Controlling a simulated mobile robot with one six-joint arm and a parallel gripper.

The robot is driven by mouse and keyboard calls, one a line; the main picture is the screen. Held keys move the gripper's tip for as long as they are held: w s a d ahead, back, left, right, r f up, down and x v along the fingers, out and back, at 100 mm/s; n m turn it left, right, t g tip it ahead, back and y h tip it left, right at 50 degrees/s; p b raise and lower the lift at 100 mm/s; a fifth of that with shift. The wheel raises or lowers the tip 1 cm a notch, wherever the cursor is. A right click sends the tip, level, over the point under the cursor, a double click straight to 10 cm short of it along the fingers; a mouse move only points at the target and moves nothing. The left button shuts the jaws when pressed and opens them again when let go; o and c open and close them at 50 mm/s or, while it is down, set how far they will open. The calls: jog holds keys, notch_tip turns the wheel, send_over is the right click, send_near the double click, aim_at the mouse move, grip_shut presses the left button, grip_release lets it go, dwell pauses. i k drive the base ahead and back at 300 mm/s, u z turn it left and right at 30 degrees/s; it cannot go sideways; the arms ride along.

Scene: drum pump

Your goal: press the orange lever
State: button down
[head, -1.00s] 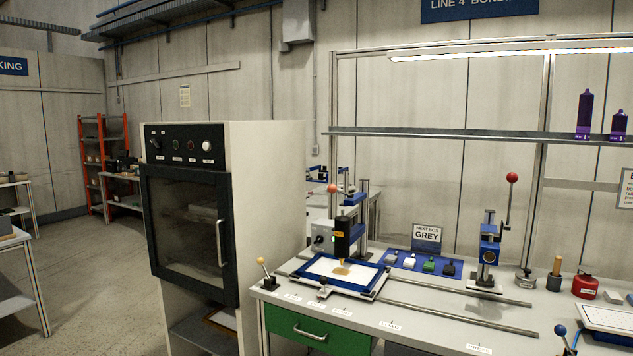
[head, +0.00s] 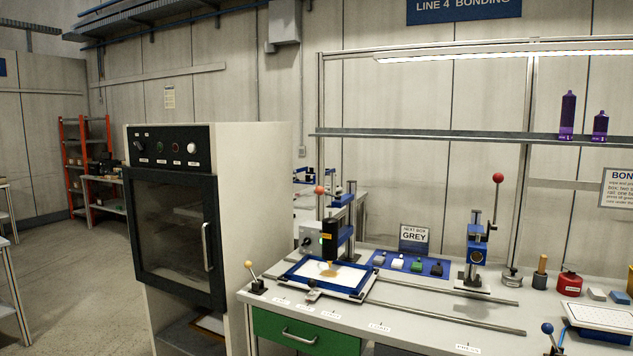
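A lever with an orange-red ball (head: 319,190) stands at the dispenser on the workbench, behind a black cylinder head (head: 329,240). A tall lever with a red ball (head: 497,178) rises from a blue press (head: 477,245) at the right. I cannot tell for certain which one is the orange lever. My gripper is not in view.
A blue-framed tray (head: 300,270) sits under the dispenser head on rails. A cream oven cabinet (head: 255,180) stands left of the bench (head: 400,325). A red can (head: 570,284) and a blue-knobbed lever (head: 547,328) are at the right. The floor (head: 90,290) at left is open.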

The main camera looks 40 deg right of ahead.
aim_at(319, 191)
jog(key=i, duration=0.9)
jog(key=u, duration=0.05)
